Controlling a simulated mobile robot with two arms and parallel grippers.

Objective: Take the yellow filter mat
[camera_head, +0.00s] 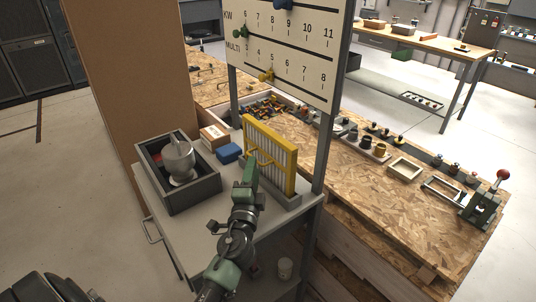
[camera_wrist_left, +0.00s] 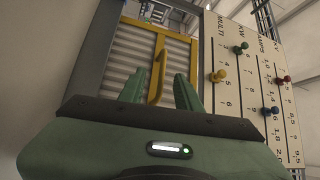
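The yellow filter mat (camera_head: 272,150) is a yellow frame around pale vertical ribs, with a yellow bar handle on its front. It stands upright in a grey holder (camera_head: 287,203) on the right side of a small grey table. In the left wrist view the mat (camera_wrist_left: 183,45) fills the upper left, and its handle (camera_wrist_left: 158,68) lies between my two green fingers. My left gripper (camera_head: 251,170) is in front of the mat; it also shows in the left wrist view (camera_wrist_left: 160,92), fingers apart, neither clearly touching the handle. My right gripper is not in view.
A grey box (camera_head: 178,198) with a grey device stands at the table's left; a blue block (camera_head: 229,153) and a small carton (camera_head: 214,137) sit behind. A scale board (camera_head: 290,50) on grey posts rises behind the mat. A cluttered wooden workbench (camera_head: 385,215) is to the right.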

